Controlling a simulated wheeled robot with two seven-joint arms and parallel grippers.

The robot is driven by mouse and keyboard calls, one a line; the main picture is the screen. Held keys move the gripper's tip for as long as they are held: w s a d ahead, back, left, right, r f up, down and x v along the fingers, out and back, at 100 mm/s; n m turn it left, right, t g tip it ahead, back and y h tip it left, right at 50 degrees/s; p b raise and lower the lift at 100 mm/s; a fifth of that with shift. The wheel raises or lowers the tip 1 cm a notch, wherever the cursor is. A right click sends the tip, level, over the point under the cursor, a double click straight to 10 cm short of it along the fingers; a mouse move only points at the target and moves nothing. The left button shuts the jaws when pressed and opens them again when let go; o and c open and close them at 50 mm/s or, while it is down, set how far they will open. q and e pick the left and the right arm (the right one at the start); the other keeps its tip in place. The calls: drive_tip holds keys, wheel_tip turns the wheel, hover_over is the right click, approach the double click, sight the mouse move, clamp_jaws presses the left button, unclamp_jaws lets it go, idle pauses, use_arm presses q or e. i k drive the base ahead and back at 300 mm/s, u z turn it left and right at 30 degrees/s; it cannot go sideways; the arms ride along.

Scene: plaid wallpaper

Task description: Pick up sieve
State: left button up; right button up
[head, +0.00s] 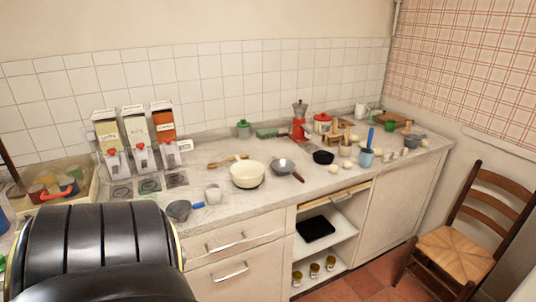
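A grey, bowl-shaped piece with a blue handle (180,209), which looks like the sieve, lies near the front edge of the counter at the left. Its handle points right, towards a small pale cup. Its mesh is too small to make out. A grey round pan-like piece with a brown handle (284,166) lies further right; I cannot tell whether it is a pan or another sieve. Neither of my grippers is in view. A large black rounded part, which looks like mine, covers the lower left of the head view.
The pale cup (213,195) is beside the blue handle. A cream pot (247,174) stands to the right. Three dispensers (143,154) stand behind, against the tiles. A crate (84,180) is at the far left. A wooden chair (456,253) stands at the right on the floor.

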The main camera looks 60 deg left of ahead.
sight(283, 166)
drive_tip(key=u, duration=1.2)
drive_tip(key=i, duration=0.1)
drive_tip(key=u, duration=0.6)
